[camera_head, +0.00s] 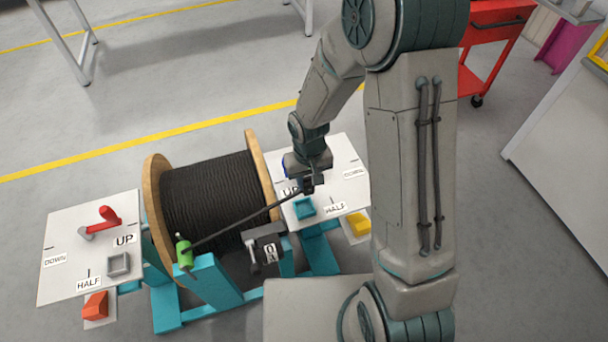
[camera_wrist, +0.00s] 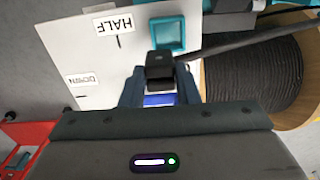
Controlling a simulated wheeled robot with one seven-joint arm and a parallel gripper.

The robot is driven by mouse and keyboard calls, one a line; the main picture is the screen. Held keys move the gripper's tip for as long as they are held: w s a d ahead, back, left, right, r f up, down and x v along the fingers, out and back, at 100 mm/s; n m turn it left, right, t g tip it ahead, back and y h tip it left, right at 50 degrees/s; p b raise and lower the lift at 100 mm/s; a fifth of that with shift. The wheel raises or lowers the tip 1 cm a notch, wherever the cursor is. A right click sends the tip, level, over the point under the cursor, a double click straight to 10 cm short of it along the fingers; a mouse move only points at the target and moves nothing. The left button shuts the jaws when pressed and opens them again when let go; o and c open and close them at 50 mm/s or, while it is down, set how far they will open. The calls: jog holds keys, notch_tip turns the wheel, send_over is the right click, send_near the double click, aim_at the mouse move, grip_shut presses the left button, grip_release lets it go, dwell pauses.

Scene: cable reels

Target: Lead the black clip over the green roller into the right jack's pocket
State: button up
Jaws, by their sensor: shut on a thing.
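My gripper (camera_head: 312,178) is shut on the black clip (camera_wrist: 160,66), which sits between the fingertips in the wrist view. A black cable (camera_head: 250,219) runs taut from the clip down left to the green roller (camera_head: 184,256), where it meets the roller's upper side. The right jack's pocket (camera_head: 304,207) is a small teal square frame on the right white panel (camera_head: 344,187). It also shows in the wrist view (camera_wrist: 168,34), just beyond the clip. The clip is apart from the pocket in the picture. Its exact height above the panel is hard to tell.
The wooden cable reel (camera_head: 215,200) stands on a teal frame (camera_head: 215,284) left of my gripper. The left panel (camera_head: 75,245) carries a red lever (camera_head: 103,222) and grey pocket (camera_head: 118,264). A dark lever box (camera_head: 264,248) and yellow block (camera_head: 358,223) stand near the right pocket.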

jog(key=shift+s+a+f, duration=0.25)
jog(key=shift+s+a, duration=0.35)
jog(key=shift+s, duration=0.15)
jog(key=shift+w+d+f+b, duration=0.1)
jog(key=shift+f+b, duration=2.75)
jog(key=shift+f, duration=0.65)
jog(key=o, duration=1.1)
jog(key=shift+c, duration=0.2)
jog(key=shift+r, duration=0.1)
notch_tip(320, 180, up, 14)
jog(key=shift+f+p, duration=0.15)
jog(key=shift+p, duration=0.9)
